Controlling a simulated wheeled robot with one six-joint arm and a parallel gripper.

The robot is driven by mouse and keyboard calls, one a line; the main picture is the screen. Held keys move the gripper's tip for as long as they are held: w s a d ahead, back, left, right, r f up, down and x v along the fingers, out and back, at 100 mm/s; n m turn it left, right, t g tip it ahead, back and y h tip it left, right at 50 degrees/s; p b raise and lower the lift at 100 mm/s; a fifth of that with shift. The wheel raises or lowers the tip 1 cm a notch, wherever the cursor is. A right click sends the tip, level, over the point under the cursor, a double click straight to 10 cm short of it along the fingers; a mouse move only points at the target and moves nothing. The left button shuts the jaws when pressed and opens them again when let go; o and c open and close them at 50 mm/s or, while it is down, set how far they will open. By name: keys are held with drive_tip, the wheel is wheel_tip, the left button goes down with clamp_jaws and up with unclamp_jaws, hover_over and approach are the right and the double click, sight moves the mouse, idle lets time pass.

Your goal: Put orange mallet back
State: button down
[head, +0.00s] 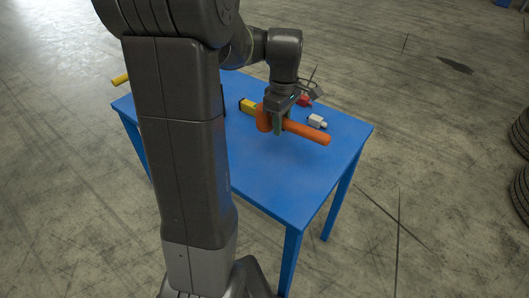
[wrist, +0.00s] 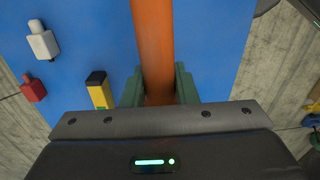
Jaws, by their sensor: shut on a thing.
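The orange mallet (head: 307,131) is in my gripper (head: 279,120) over the blue table (head: 262,165) in the head view. Its head is at the left, by the fingers, and its handle points to the right. In the wrist view the orange handle (wrist: 153,45) runs up from between the two green fingers of my gripper (wrist: 160,85), which are shut on it. The mallet's head is hidden in the wrist view. I cannot tell exactly how high the mallet is above the table.
On the table are a yellow-and-black item (head: 248,106), a red item (head: 305,100) and a white item (head: 317,121). A yellow thing (head: 120,79) shows at the table's left edge. Tyres (head: 520,190) stand at the far right. The table's front is clear.

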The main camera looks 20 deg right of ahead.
drive_tip(key=shift+f, duration=4.8)
drive_tip(key=shift+f, duration=0.1)
drive_tip(key=c, duration=1.1)
unclamp_jaws()
drive_tip(key=shift+c, duration=0.2)
drive_tip(key=shift+f, duration=0.15)
drive_tip(key=r, duration=1.4)
drive_tip(key=shift+w+d, duration=0.15)
drive_tip(key=shift+w, duration=0.1)
drive_tip(key=f, duration=1.3)
drive_tip(key=shift+s+f, duration=0.2)
drive_tip(key=shift+f, duration=0.2)
